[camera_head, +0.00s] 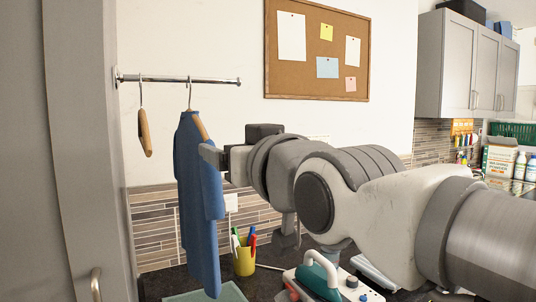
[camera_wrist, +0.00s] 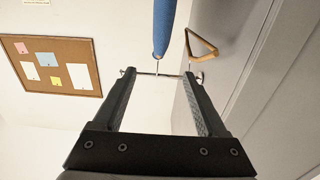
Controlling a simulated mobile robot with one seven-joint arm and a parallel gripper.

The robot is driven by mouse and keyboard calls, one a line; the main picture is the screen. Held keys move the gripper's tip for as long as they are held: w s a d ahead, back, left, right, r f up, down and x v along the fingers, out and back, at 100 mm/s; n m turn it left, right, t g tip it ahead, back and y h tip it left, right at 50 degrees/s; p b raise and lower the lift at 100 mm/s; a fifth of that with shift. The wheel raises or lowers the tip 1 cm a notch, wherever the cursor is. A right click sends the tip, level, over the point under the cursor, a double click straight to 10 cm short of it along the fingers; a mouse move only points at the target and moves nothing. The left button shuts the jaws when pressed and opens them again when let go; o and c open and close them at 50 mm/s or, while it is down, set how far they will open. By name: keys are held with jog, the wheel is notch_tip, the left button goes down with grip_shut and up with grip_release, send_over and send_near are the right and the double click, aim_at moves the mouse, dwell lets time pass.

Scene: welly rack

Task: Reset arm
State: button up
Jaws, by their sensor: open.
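My gripper (camera_head: 212,158) is at the end of my arm, which reaches in from the right in the head view. Its fingers overlap the blue garment (camera_head: 197,215) there. In the wrist view my gripper (camera_wrist: 158,78) is open, with its two fingers apart and nothing between them. The garment (camera_wrist: 163,25) appears beyond the fingertips, at the top of that view. It hangs from a hanger on the metal rail (camera_head: 165,79). Whether a finger touches the cloth, I cannot tell.
An empty wooden hanger (camera_head: 144,132) hangs left of the garment. A grey cabinet side (camera_head: 75,140) stands at the left. A corkboard (camera_head: 283,75) is on the wall.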

jog(key=s+d+f+m+g+h, duration=0.2)
jog(key=d+f+m+g+h, duration=0.3)
jog(key=d+f, duration=1)
jog(key=s+d+f+g+h, duration=0.2)
jog(key=s+f, duration=0.3)
jog(key=f, duration=0.3)
jog(key=s+d+f+m+g+h, duration=0.1)
jog(key=s+d+f+g+h, duration=0.1)
jog(key=s+d+f, duration=0.2)
notch_tip(320, 180, down, 4)
jog(key=shift+s+d+r+g, duration=0.15)
jog(key=shift+s+d+g, duration=0.2)
jog(key=shift+s, duration=0.85)
jog(key=shift+a, duration=0.1)
